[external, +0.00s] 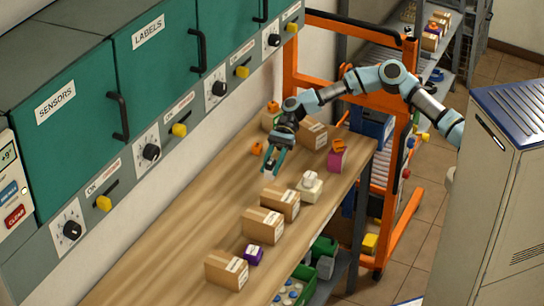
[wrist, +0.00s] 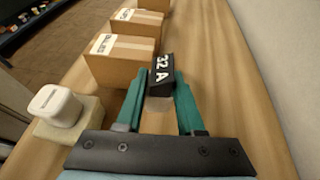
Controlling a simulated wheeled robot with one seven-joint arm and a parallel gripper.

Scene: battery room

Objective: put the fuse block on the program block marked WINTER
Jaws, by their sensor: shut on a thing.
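My gripper (external: 273,164) hangs over the wooden bench. In the wrist view its teal fingers (wrist: 160,100) are shut on a small black and grey block marked 32 A (wrist: 161,72), which looks like the fuse block. A pink block (external: 336,162) with an orange piece on top stands right of my gripper. A cream block (external: 311,195) carries a white piece (external: 310,178); both also show at the left of the wrist view (wrist: 68,120). A purple block (external: 253,255) stands between cardboard boxes. I cannot read WINTER on any block.
Several cardboard boxes (external: 263,225) stand along the bench (external: 180,235). Another box (external: 313,134) stands behind my gripper. A loose orange piece (external: 257,149) lies near the wall. Green cabinets (external: 64,100) with knobs overhang the bench's left side. An orange rack (external: 400,170) stands beyond its end.

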